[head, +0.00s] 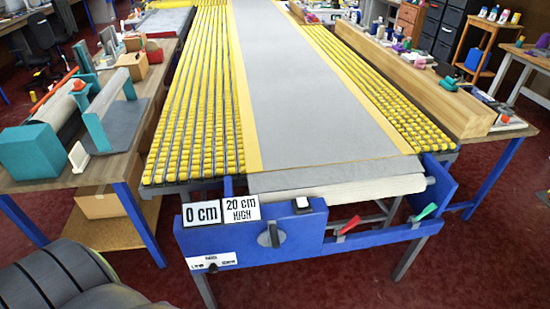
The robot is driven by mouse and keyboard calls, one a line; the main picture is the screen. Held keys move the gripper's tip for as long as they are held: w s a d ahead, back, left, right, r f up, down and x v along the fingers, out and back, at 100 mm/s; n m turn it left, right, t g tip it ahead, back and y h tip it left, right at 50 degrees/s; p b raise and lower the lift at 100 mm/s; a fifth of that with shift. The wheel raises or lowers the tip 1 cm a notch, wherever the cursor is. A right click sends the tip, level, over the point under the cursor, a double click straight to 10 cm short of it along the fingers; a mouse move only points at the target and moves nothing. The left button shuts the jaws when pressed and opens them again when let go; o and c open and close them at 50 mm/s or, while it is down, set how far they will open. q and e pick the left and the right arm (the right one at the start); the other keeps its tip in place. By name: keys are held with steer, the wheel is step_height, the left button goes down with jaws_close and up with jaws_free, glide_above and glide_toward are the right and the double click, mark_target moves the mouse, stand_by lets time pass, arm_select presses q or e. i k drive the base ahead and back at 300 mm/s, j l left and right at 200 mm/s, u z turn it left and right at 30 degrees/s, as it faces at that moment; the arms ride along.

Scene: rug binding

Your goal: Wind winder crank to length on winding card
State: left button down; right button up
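A long roller table carries a grey rug (300,80) with yellow edges, ending at a blue machine front (295,238). Under the near end lies a pale roll (340,191). The blue front has a dark upright handle on a round plate (269,235); I cannot tell whether it is the winder crank. Two white cards stand above it: one reads "0 cm" (202,213), the other "20 cm HIGH" (242,208). I cannot tell which thing is the winding card. Neither gripper is in view.
A left bench (150,100) holds a teal device (30,150). A right bench (400,75) holds small items. Red carpet (480,260) is open at right.

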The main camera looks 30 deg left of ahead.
mark_target(273, 237)
steer(key=j+u, duration=0.15)
steer(key=u, duration=0.75)
steer(key=k+j, duration=0.05)
